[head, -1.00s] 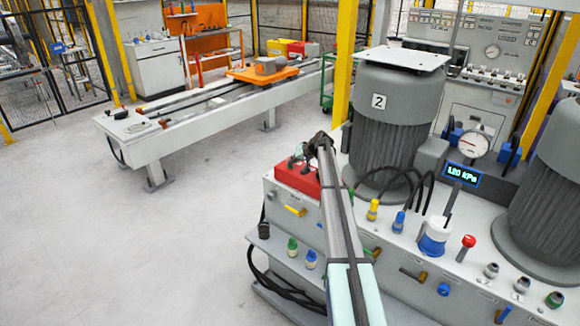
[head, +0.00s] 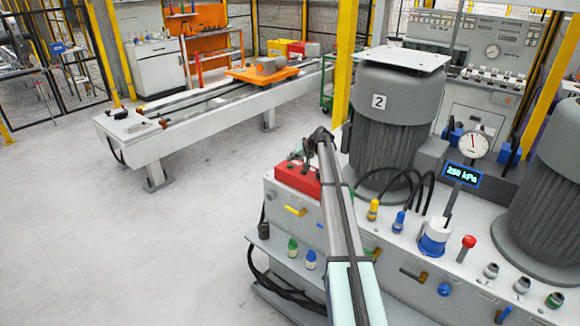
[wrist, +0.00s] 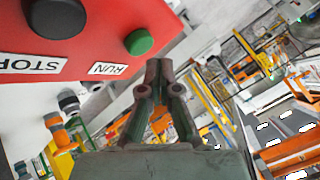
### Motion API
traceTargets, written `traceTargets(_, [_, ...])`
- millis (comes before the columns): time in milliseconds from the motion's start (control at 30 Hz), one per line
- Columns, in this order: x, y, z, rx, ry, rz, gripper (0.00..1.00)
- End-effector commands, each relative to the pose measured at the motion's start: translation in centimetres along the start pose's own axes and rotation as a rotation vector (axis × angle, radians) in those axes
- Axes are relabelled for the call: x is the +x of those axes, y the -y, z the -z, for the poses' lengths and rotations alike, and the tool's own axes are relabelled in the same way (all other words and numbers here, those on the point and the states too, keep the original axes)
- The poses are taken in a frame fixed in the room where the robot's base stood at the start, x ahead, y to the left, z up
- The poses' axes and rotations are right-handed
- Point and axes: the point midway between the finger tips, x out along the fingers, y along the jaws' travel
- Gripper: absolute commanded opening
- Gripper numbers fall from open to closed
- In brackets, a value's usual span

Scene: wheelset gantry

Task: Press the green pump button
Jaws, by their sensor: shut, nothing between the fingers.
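The green pump button (wrist: 139,42) is a round button marked RUN on a red control box, in the wrist view. A black button (wrist: 55,17) marked STOP sits to its left. The red box (head: 300,181) stands on the white bench in the head view, left of the large grey motor-like cylinder 2. My gripper (wrist: 158,64) is shut and empty, its fingertips just right of and below the green button in the wrist view. They look apart from it, but the depth is hard to judge. In the head view my gripper (head: 297,154) is above the box.
A blue display (head: 462,174) reads about 250 kPa, below a dial gauge (head: 474,145). The grey cylinder (head: 387,115), hoses and several coloured fittings crowd the bench to the right. A long white rail table (head: 150,138) stands behind left, with open floor between.

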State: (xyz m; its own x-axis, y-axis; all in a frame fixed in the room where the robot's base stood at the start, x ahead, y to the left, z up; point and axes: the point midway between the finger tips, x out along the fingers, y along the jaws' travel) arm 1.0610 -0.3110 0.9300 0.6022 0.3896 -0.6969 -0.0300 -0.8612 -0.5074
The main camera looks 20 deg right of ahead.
Motion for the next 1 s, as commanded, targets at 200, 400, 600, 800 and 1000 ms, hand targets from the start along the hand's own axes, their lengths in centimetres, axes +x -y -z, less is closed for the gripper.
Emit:
traceTargets(200, [-1.3,0.9,0.9,0.0,0.0,0.0,0.0])
traceTargets(400, [-2.5,1.9,1.9,-0.001,-0.001,0.0,0.0])
traceTargets(600, [-3.3,2.4,2.4,0.0,0.0,0.0,0.0])
traceTargets(800, [-3.3,2.4,2.4,0.0,0.0,0.0,0.0])
traceTargets(1000, [-3.3,2.4,2.4,0.0,0.0,0.0,0.0])
